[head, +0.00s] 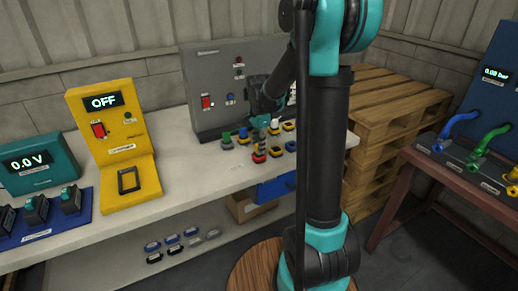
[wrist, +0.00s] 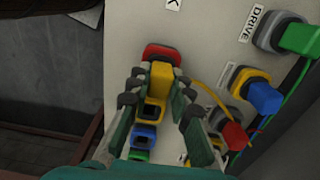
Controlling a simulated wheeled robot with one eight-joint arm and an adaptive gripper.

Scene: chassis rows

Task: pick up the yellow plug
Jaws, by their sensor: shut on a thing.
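The yellow plug (wrist: 161,82) is between the two fingers of my gripper (wrist: 160,90) in the wrist view. The fingers are shut on its sides. Just beyond it is a socket with a red rim (wrist: 161,53), partly covered by the plug. I cannot tell whether the plug is clear of the sockets or touching one. In the head view my gripper (head: 262,122) is low over the bench, in front of the grey panel, and the plug cannot be made out there.
Yellow (wrist: 152,111), blue (wrist: 144,137) and green (wrist: 138,156) sockets line up below the plug. At right are a green plug (wrist: 300,39), a blue plug (wrist: 264,98) and a red plug (wrist: 235,136), with cables close by. The grey panel (head: 212,88) stands behind.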

